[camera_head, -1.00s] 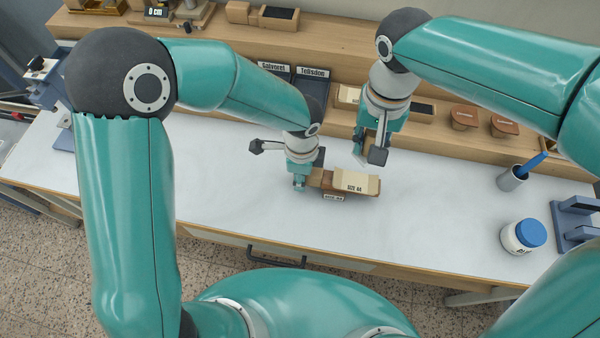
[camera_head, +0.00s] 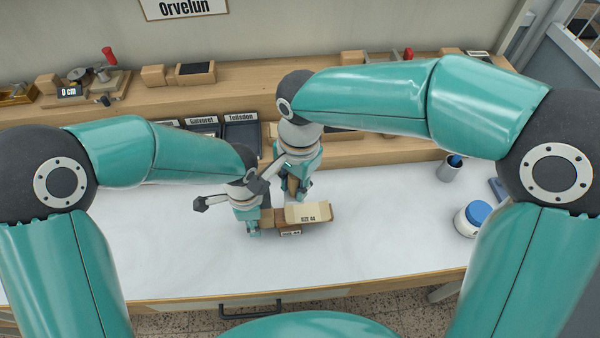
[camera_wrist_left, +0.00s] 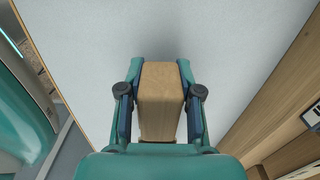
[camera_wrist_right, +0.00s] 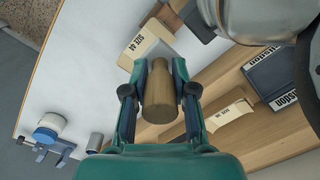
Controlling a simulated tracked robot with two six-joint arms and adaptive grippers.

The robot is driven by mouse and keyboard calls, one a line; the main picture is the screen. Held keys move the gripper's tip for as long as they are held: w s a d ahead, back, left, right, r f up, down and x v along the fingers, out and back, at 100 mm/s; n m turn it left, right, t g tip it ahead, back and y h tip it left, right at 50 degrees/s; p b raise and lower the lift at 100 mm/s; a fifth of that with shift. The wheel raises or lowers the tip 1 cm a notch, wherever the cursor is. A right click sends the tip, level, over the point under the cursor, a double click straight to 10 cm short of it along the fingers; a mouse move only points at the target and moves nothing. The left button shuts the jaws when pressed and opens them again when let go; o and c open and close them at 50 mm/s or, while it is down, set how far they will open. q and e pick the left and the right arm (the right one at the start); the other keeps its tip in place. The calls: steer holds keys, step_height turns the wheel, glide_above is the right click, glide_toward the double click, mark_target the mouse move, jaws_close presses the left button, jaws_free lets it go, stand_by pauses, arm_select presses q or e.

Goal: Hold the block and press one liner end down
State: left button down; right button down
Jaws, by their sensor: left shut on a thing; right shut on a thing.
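A brown wooden block (camera_head: 268,216) stands at the middle of the white table in the head view. My left gripper (camera_head: 253,232) is shut on its left end; the left wrist view shows this end (camera_wrist_left: 160,88) between the fingers. A cream liner marked SIZE 44 (camera_head: 308,213) lies over the right part of the block. It also shows in the right wrist view (camera_wrist_right: 142,42). My right gripper (camera_head: 295,190) is shut on a round wooden tool (camera_wrist_right: 160,95), just behind the block. I cannot tell whether the tool touches the liner.
A blue-lidded jar (camera_head: 472,219) and a grey cup (camera_head: 449,170) stand at the right. A wooden shelf (camera_head: 385,150) with dark trays (camera_head: 241,132) runs behind. The front of the table is clear.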

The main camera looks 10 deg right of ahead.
mark_target(295, 213)
steer(key=shift+s+d+f, duration=0.15)
steer(key=shift+d+f, duration=0.05)
steer(key=shift+f, duration=0.45)
steer(key=shift+a+f, duration=0.15)
steer(key=shift+f, duration=1.1)
steer(key=shift+a+f, duration=0.1)
steer(key=shift+f, duration=1.15)
steer(key=shift+f, duration=0.35)
steer(key=shift+d+r, duration=0.15)
steer(key=shift+r, duration=1.4)
steer(key=shift+d+r, duration=0.1)
steer(key=shift+r, duration=1.45)
arm_select(q)
steer(key=c, duration=0.7)
jaws_free()
